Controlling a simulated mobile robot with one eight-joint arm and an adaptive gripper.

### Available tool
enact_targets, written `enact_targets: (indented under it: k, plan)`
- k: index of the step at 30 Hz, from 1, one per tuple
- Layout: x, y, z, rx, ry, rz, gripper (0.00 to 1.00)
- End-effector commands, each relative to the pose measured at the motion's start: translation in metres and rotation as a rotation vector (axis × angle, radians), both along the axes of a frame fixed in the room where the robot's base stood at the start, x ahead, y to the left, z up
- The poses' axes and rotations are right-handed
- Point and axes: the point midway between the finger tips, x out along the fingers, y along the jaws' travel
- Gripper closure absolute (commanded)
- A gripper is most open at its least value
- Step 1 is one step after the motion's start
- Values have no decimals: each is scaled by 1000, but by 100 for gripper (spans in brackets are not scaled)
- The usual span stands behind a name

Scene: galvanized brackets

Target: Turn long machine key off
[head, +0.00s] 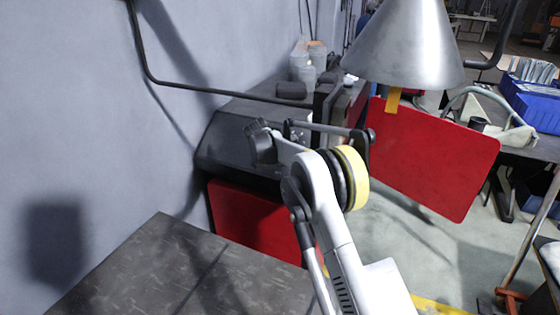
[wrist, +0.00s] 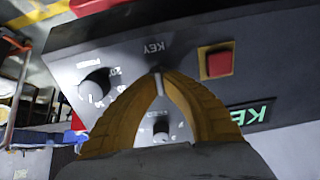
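In the wrist view, my gripper (wrist: 158,76) has its two orange-brown fingers brought together at the tips, in front of a dark control panel (wrist: 120,50). A thin pale metal sliver (wrist: 159,85), which looks like the long machine key, stands between the fingertips. The fingers hide most of it, so its turned position cannot be read. An upside-down "KEY" label (wrist: 153,47) is on the panel just above the tips. In the head view, the fingers cannot be made out behind my arm, near the dark machine (head: 235,140).
A metal lamp shade (head: 405,45) hangs close to my arm. A dark tabletop (head: 160,270) lies front left.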

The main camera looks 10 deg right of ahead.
Motion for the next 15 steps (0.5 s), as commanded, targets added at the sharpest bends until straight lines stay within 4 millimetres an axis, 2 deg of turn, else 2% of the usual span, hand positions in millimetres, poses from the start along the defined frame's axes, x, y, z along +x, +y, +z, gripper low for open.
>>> enact_targets:
  k: [15]
  plan:
    - [-1, 0, -1, -16, 14, 25, 100]
